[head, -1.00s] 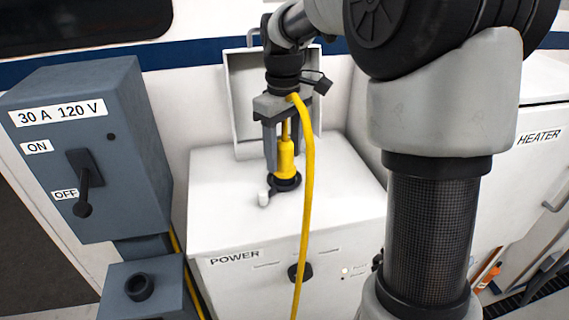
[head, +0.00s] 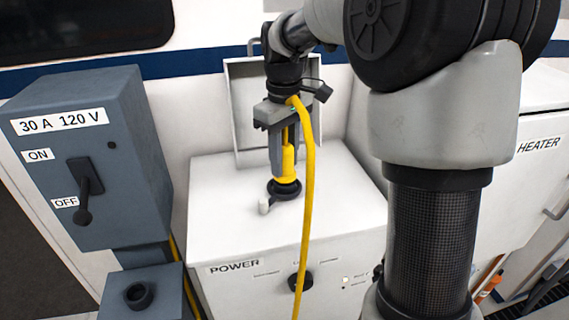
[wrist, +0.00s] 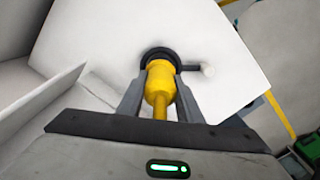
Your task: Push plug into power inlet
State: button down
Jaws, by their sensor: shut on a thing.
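The yellow plug (head: 288,163) stands upright with its lower end at the black round power inlet (head: 284,189) on top of the white POWER cabinet. My gripper (head: 284,166) is above the inlet with its grey fingers shut on the plug. In the wrist view, the plug (wrist: 159,82) lies between the two fingers (wrist: 159,100), and its front end meets the dark ring of the inlet (wrist: 158,54). How deep the plug sits is hidden. The yellow cord (head: 309,180) runs from above the gripper down the cabinet's front.
A small white cap (head: 264,206) sits beside the inlet. An open lid (head: 241,110) stands behind the gripper. A grey 30 A 120 V switch box (head: 130,165) is at the left, its lever (head: 84,195) near OFF. The cabinet top (head: 220,185) is otherwise clear.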

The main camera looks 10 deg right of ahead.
aim_at(284, 145)
notch_tip(284, 145, up, 10)
jog(key=shift+r+p, duration=0.1)
jog(key=shift+p, duration=1.15)
notch_tip(284, 145, up, 3)
jog(key=p, duration=0.3)
jog(key=shift+r, duration=0.15)
jog(key=shift+p, duration=0.5)
jog(key=p, duration=0.2)
jog(key=f+p, duration=0.1)
jog(key=shift+w+a+p, duration=0.15)
jog(key=shift+w+p, duration=0.05)
jog(key=shift+p, duration=0.2)
jog(key=f+p, duration=0.4)
jog(key=p, duration=0.1)
jog(key=shift+s, duration=0.2)
jog(key=shift+f+b, duration=1.6)
jog(key=shift+f, duration=1.1)
jog(key=shift+f+b, duration=0.3)
jog(key=shift+f, duration=0.2)
jog(key=shift+f+b, duration=0.3)
jog(key=shift+f, duration=0.2)
